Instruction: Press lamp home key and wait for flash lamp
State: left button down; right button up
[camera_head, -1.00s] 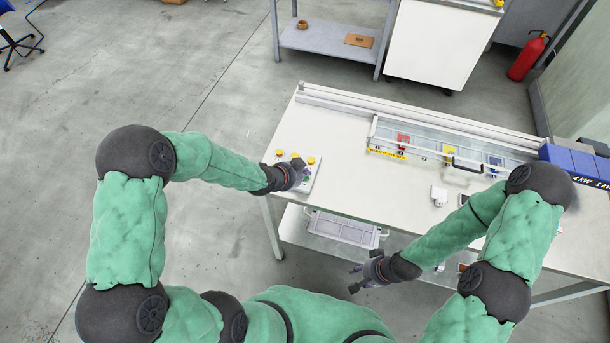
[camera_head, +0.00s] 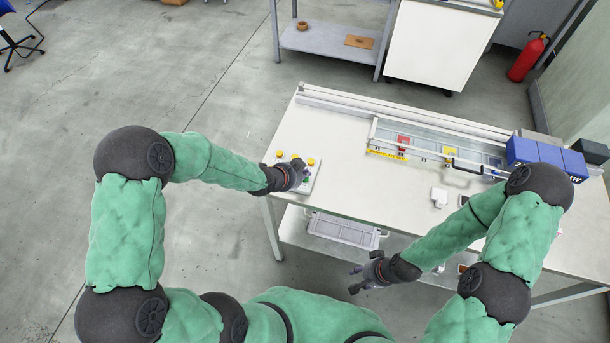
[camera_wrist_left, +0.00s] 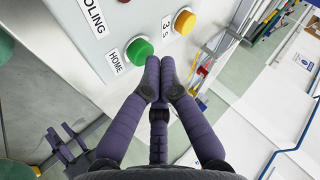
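A control panel (camera_head: 317,172) with yellow buttons on top sits at the table's left end. In the left wrist view its grey face (camera_wrist_left: 105,12) carries a green button (camera_wrist_left: 140,50) beside a HOME label and a yellow button (camera_wrist_left: 185,22). My left gripper (camera_wrist_left: 158,64) has its fingertips together, empty, close beside the green button; I cannot tell whether they touch it. It also shows over the panel in the head view (camera_head: 297,172). My right gripper (camera_head: 354,279) hangs before the table's front edge, fingers apart and empty. No lit lamp can be made out.
A blue gantry unit (camera_head: 540,153) stands at the right end of the rail (camera_head: 400,107). A long tray with red, yellow and blue pieces (camera_head: 403,140) lies left of it. A small white block (camera_head: 439,196) lies on the otherwise clear table middle (camera_head: 370,180).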

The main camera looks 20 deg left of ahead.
pick_arm(q)
jog(key=shift+r, duration=0.5)
pick_arm(e)
jog(key=shift+r, duration=0.3)
pick_arm(q)
jog(key=shift+r+p, duration=1.9)
jog(key=shift+r, duration=0.65)
pick_arm(e)
notch_tip(320, 180, up, 3)
jog(key=shift+r, duration=0.15)
pick_arm(q)
jog(key=shift+f, duration=0.1)
dwell(0.3)
